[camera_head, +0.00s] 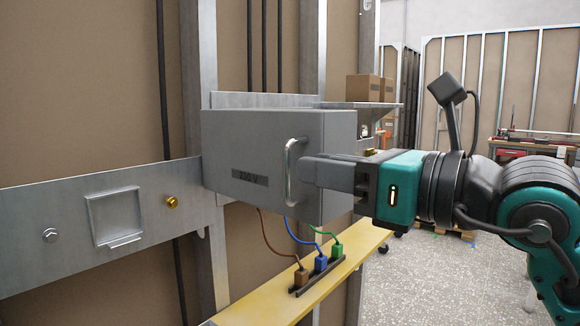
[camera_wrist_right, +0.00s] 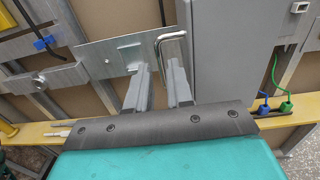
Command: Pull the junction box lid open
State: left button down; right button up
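The grey junction box (camera_head: 335,140) is mounted on the wall frame. Its lid (camera_head: 240,145) is the front face, with a dark label, and looks shut. A bent metal handle (camera_head: 290,172) stands out from the lid's right side; it also shows in the right wrist view (camera_wrist_right: 158,45). My right gripper (camera_head: 308,170) is at the handle, coming from the right. In the right wrist view its two fingers (camera_wrist_right: 157,85) are apart, with the handle at their tips and its lower part between them. Contact cannot be told. My left gripper is not in view.
A yellow ledge (camera_head: 340,272) runs below the box with brown, blue and green plugs (camera_head: 320,262) and their cables. A metal plate (camera_head: 70,220) with a brass knob is at left. A shelf with cardboard boxes (camera_head: 364,88) is behind. Floor is open at right.

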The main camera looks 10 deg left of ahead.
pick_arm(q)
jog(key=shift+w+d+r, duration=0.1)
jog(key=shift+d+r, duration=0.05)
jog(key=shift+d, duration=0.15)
pick_arm(e)
jog(key=v, duration=0.5)
